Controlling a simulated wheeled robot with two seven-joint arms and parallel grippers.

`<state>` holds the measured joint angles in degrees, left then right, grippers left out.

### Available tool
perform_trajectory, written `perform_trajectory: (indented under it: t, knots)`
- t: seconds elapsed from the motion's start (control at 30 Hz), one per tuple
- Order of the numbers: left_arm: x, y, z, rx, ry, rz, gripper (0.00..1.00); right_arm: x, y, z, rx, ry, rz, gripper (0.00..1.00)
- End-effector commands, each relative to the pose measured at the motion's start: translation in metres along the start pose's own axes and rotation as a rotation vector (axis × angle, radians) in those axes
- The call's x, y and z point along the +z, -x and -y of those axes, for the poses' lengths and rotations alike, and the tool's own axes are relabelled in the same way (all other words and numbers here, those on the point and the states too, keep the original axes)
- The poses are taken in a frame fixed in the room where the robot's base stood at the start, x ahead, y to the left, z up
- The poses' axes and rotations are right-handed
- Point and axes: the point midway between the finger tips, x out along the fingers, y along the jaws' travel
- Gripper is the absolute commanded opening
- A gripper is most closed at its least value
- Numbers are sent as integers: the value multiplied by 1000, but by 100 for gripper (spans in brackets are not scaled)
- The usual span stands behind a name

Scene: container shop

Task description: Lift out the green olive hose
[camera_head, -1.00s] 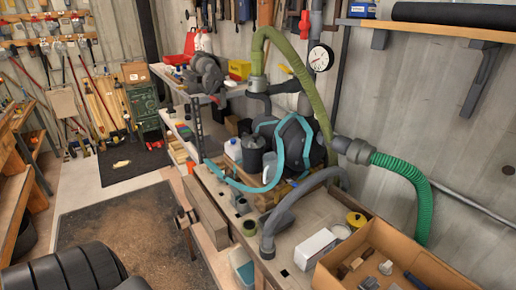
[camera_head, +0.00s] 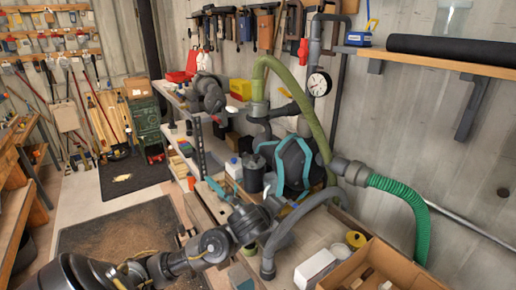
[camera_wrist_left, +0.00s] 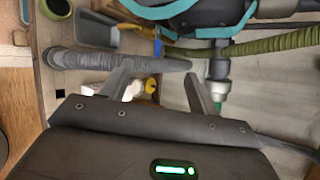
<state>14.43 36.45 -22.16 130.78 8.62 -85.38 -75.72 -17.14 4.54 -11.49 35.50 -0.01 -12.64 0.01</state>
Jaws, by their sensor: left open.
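The olive green hose (camera_head: 318,125) arches up from a grey fitting (camera_head: 258,108) and runs down along the wall past the pressure gauge. In the left wrist view the ribbed olive hose (camera_wrist_left: 262,45) lies across the upper right. My left gripper (camera_wrist_left: 157,76) is open, its two fingers apart with nothing held between them. In the head view my left gripper (camera_head: 283,203) is over the bench, below and left of the hose and apart from it. Its fingertips are hard to make out there. My right gripper is in neither view.
A grey hose (camera_head: 292,222) bends up from the bench close to my left gripper. A bright green hose (camera_head: 408,198) hangs at the right. A cardboard box (camera_head: 385,262) and white box (camera_head: 314,268) sit in front.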

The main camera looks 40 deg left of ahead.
Motion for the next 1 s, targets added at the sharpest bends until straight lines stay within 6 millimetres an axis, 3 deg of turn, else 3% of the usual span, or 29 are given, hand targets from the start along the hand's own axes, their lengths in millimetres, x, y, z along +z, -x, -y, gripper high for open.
perform_trajectory:
  t: [0.03, 0.1, 0.2, 0.33, 0.5, 0.67, 1.0]
  knots:
    - [32, 0, 38, -61, -143, 70, 61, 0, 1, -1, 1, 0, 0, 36]
    - [74, 6, 85, -119, -361, 175, 61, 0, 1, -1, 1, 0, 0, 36]
    - [130, 24, 140, -154, -627, 333, 61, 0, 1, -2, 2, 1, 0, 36]
    - [186, 51, 186, -141, -858, 498, 61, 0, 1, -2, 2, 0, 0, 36]
    - [221, 72, 212, -110, -997, 605, 61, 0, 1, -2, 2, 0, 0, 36]
    - [228, 77, 217, -101, -1027, 626, 61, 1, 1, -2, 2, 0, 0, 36]
    - [247, 44, 235, -99, -1024, 623, 61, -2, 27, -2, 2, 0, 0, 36]
